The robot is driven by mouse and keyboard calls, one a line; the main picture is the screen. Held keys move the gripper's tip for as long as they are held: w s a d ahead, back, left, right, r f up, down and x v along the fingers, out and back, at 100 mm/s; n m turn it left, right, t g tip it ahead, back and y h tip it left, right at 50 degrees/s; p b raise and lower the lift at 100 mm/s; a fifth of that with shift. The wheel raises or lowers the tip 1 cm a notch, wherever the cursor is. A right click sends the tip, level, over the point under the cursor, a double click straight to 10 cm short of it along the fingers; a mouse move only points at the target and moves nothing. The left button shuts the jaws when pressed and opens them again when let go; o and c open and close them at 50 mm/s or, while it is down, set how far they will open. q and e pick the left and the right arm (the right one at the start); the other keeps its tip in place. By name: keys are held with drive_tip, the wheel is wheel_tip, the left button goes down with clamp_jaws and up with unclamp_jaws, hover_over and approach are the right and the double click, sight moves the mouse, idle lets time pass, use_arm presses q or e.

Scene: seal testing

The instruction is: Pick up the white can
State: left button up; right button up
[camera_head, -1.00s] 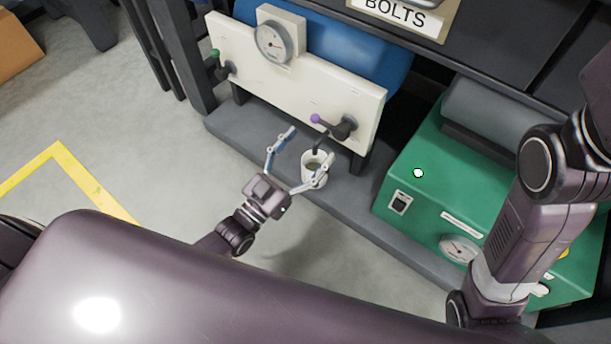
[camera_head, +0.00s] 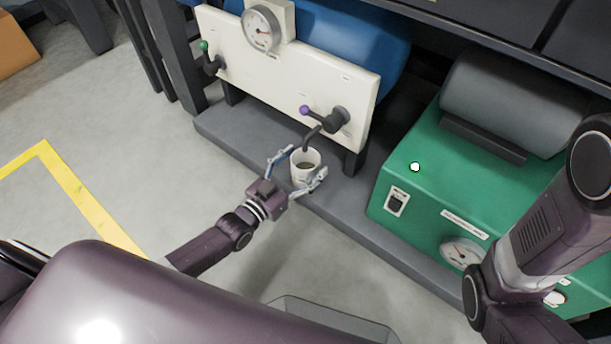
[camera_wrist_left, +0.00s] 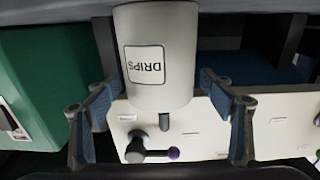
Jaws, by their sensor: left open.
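The white can (camera_head: 305,168) stands upright on the grey ledge, under the dark spout of the purple-knobbed tap (camera_head: 325,121). Its top is open and its inside looks dark. My left gripper (camera_head: 296,168) is open, with one finger on either side of the can. In the left wrist view the can (camera_wrist_left: 157,88) shows a "DRIPS" label and lies between the two blue-padded fingers of my left gripper (camera_wrist_left: 168,108), with a gap at each side. My right arm shows at the right, but its gripper is not in view.
The cream panel (camera_head: 270,75) with a gauge (camera_head: 262,29) and a green-knobbed tap (camera_head: 209,57) stands behind the can. A green machine (camera_head: 440,175) stands to the right. The grey ledge (camera_head: 235,135) is bare left of the can. A clear container rim (camera_head: 330,312) shows at the bottom.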

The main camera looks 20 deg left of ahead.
use_arm(q)
drive_tip(key=shift+w+d, duration=0.1)
drive_tip(key=shift+w, duration=0.1)
drive_tip(key=shift+c, duration=0.5)
drive_tip(key=c, duration=1.2)
drive_tip(key=shift+r, duration=0.1)
